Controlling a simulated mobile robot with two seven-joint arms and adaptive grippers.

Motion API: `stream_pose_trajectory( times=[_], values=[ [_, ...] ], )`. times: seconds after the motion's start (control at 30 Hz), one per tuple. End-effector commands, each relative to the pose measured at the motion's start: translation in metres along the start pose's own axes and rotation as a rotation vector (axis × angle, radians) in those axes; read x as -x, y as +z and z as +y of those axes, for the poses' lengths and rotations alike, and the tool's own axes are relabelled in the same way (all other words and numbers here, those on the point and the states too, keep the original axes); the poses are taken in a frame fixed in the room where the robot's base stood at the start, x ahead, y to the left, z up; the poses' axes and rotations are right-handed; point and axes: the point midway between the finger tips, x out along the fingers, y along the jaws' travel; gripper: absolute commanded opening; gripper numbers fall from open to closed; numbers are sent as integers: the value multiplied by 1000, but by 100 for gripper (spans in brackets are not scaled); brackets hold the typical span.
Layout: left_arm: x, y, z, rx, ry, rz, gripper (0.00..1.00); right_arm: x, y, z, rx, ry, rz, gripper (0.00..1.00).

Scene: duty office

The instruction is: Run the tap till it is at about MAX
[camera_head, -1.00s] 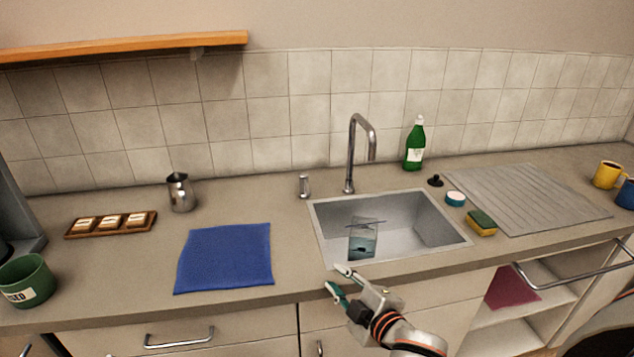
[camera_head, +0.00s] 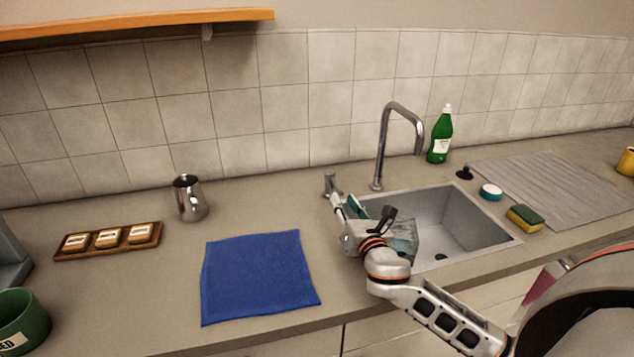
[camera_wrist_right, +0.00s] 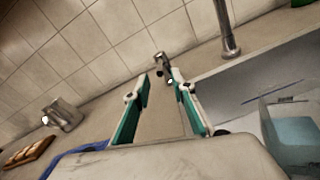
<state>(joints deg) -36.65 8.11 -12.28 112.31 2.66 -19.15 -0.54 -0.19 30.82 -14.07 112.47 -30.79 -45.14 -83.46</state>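The metal tap (camera_head: 385,150) curves over the sink (camera_head: 465,222); no water stream shows from it. Its small separate lever post (camera_head: 330,184) stands left of the tap on the counter. A clear tank (camera_head: 404,240) stands in the sink, partly hidden by my right gripper; it looks bluish in the right wrist view (camera_wrist_right: 297,130). Its MAX mark and water level cannot be read. My right gripper (camera_head: 345,203) is open over the sink's left edge, fingertips towards the lever. In the wrist view the lever (camera_wrist_right: 162,66) lies just beyond and between the open fingers (camera_wrist_right: 158,90). My left gripper is out of view.
A blue cloth (camera_head: 258,277), a steel jug (camera_head: 189,198) and a wooden tray (camera_head: 75,253) lie to the left. A green bottle (camera_head: 440,138) stands behind the sink. A sponge (camera_head: 525,218) and a drainboard (camera_head: 550,180) are at right.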

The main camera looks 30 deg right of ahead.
Motion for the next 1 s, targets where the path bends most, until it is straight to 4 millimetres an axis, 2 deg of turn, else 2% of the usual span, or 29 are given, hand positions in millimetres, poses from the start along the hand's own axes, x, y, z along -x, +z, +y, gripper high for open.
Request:
stream_pose_trajectory(
  times=[0.1,0.23,0.63,0.8,1.0],
  values=[
    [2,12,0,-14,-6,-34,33,-6,4,-4,69,-5,-16,25],
    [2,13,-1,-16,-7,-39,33,-17,6,-5,81,-6,-20,25],
    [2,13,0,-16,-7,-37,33,-73,6,-4,76,-6,-18,25],
    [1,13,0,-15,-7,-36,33,-82,6,-4,75,-5,-17,25],
    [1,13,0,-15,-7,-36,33,-83,6,-4,75,-5,-17,25]
  ],
)
